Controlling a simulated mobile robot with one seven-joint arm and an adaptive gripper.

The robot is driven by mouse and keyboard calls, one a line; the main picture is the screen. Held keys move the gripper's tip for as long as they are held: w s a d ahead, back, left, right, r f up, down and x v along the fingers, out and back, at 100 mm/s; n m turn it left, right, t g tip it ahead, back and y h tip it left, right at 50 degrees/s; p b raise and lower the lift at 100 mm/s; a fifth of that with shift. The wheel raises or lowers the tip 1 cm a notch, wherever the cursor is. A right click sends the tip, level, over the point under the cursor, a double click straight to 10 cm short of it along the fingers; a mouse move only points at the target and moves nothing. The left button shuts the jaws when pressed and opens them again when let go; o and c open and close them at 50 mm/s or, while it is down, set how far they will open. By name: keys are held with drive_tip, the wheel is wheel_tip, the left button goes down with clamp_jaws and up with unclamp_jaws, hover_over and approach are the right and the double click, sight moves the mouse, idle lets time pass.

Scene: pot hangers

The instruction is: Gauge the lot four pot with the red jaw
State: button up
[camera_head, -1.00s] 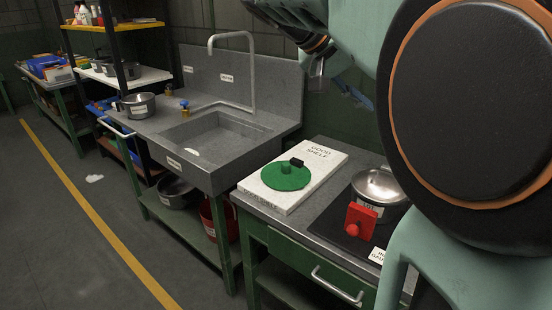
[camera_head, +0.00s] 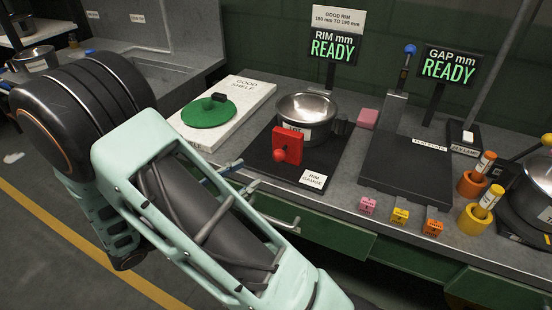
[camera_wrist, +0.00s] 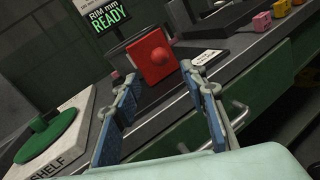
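A steel pot (camera_head: 306,104) with a dark side handle stands on the dark plate of the rim gauge (camera_head: 262,166). Its label begins "LOT"; the number is hidden. The red jaw (camera_head: 288,143), a block with a round red knob, stands at the pot's front side; whether they touch is unclear. The rim display (camera_head: 333,45) reads READY. My gripper (camera_wrist: 160,76) is open and empty, its blue-padded fingers spread below the red jaw (camera_wrist: 152,58) in the wrist view. In the head view my arm partly hides the gripper, left of the gauge.
A green lid (camera_head: 208,113) lies on the white good shelf (camera_head: 247,97) left of the gauge. Right are the gateplate (camera_head: 405,172), a gap display (camera_head: 448,66), small coloured blocks (camera_head: 400,215) and another pot (camera_head: 538,190). A pink block (camera_head: 367,118) sits behind the plate.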

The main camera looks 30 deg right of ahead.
sight(283, 147)
drive_tip(key=x, duration=1)
drive_tip(key=shift+d+b, duration=0.1)
drive_tip(key=shift+b, duration=0.2)
drive_tip(key=shift+c, duration=0.6)
drive_tip(key=c, duration=0.9)
drive_tip(key=w+d, duration=0.2)
drive_tip(key=d, duration=0.1)
drive_tip(key=shift+w+d, duration=0.25)
drive_tip(key=shift+w, duration=0.15)
drive_tip(key=o, duration=1)
drive_tip(key=v, duration=1.2)
drive_tip(key=shift+a, duration=0.1)
